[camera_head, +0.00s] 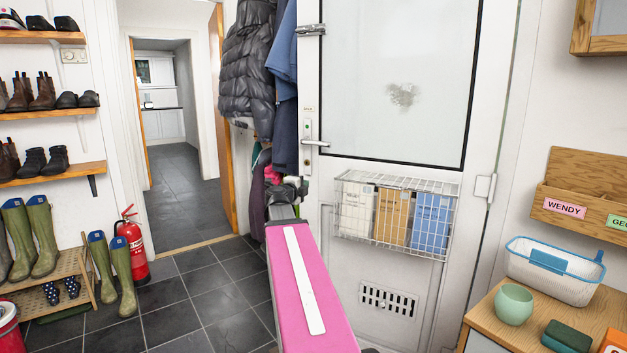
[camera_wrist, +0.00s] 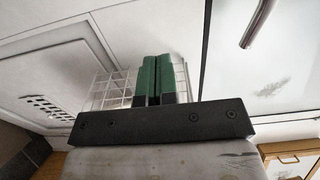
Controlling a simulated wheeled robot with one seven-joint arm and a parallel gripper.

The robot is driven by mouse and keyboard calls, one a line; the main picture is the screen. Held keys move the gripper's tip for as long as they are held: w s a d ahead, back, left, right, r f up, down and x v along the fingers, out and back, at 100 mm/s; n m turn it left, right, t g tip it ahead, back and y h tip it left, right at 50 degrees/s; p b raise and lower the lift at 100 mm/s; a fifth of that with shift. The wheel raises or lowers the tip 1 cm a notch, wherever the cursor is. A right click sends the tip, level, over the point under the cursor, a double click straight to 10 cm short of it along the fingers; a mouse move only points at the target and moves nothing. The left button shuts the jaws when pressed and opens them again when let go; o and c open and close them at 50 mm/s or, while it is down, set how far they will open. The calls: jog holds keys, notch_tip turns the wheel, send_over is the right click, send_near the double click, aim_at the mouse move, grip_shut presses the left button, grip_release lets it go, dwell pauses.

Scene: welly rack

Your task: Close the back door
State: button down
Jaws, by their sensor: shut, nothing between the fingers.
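The back door (camera_head: 392,165) is white, with a glass pane (camera_head: 395,80), a lever handle (camera_head: 315,143) near its left edge and a hinge (camera_head: 485,187) at its right. It appears to stand ajar, its latch-side edge showing beside the hanging coats. My pink arm hides the door's lower left part.
The wire basket with packets (camera_head: 447,228) hangs on the door. Coats (camera_head: 248,70) hang just left of it. A cabinet (camera_head: 485,325) with a white basket (camera_head: 553,275) stands at right. Boot racks (camera_head: 45,275) and a fire extinguisher (camera_head: 133,245) are at left. Tiled floor (camera_head: 205,300) between is clear.

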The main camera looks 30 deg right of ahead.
aim_at(322, 173)
jog(key=x, duration=1.3)
jog(key=shift+w+d, duration=0.2)
